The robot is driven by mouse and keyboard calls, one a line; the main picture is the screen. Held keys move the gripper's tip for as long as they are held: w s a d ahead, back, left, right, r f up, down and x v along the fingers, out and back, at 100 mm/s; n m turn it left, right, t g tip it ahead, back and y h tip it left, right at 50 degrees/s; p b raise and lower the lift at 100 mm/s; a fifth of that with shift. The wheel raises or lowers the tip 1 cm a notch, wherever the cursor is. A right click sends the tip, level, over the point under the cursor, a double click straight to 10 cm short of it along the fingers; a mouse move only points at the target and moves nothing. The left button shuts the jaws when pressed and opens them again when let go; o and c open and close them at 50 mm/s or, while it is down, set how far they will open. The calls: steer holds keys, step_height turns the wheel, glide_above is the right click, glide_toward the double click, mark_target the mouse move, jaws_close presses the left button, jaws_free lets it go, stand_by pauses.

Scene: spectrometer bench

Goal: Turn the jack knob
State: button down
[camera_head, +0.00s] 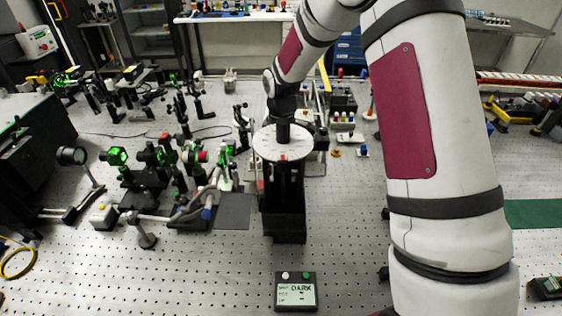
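A tall black stand (284,205), which looks like the jack, stands upright on the perforated bench in the middle of the head view. A round white plate (265,144) with a small red mark at its front edge sits on top. A short black cylinder rises from the plate's middle. I cannot make out the jack knob for certain. My gripper (283,112) is dark and small at the end of my arm, right at or just behind this cylinder. Its fingers cannot be told apart from the cylinder, so contact and opening are unclear.
A small box (296,291) with a display reading "DARK" lies in front of the stand. Several optical mounts with green light crowd the left, close to a dark flat pad (232,211). Small parts stand behind right. My arm covers much of the right side.

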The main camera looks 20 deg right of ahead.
steer(key=m, duration=0.3)
steer(key=m+b, duration=0.1)
steer(key=m, duration=0.3)
steer(key=shift+s+f, duration=0.15)
steer(key=shift+f, duration=0.05)
steer(key=m, duration=0.6)
steer(key=shift+m+b, duration=0.3)
steer(key=shift+m, duration=0.1)
steer(key=m, duration=0.4)
steer(key=shift+m, duration=2.1)
steer(key=c, duration=1.4)
jaws_free()
steer(key=shift+r, duration=0.1)
